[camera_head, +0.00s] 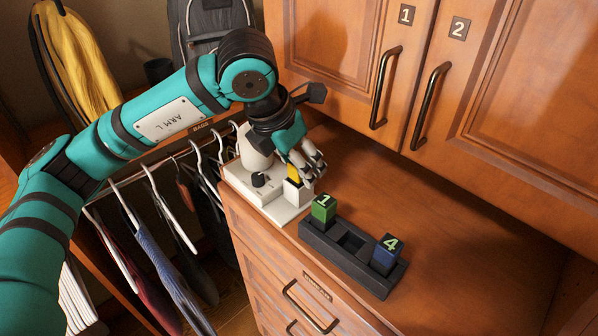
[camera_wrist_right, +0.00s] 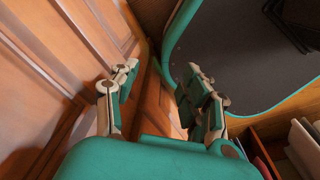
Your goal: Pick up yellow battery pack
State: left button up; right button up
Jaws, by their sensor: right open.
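The yellow battery pack (camera_head: 293,173) stands in the white device (camera_head: 272,207) at the left end of the wooden cabinet top. Only a strip of it shows, as my left gripper (camera_head: 307,168) is over and beside it. The fingers hide part of the pack, so I cannot tell whether they are closed on it. My right gripper (camera_wrist_right: 160,95) is open and empty in the right wrist view, away from the pack.
A black holder (camera_head: 335,259) has a green block marked 1 (camera_head: 324,209) and a blue block marked 4 (camera_head: 387,253), with empty slots between. Cabinet doors (camera_head: 510,100) rise behind. Clothes on hangers (camera_head: 175,240) are at the left. The cabinet top (camera_head: 450,240) is clear at the right.

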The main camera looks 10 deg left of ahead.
pick_arm(q)
jog(key=shift+w+f, duration=0.1)
jog(key=shift+f, duration=0.3)
grip_shut()
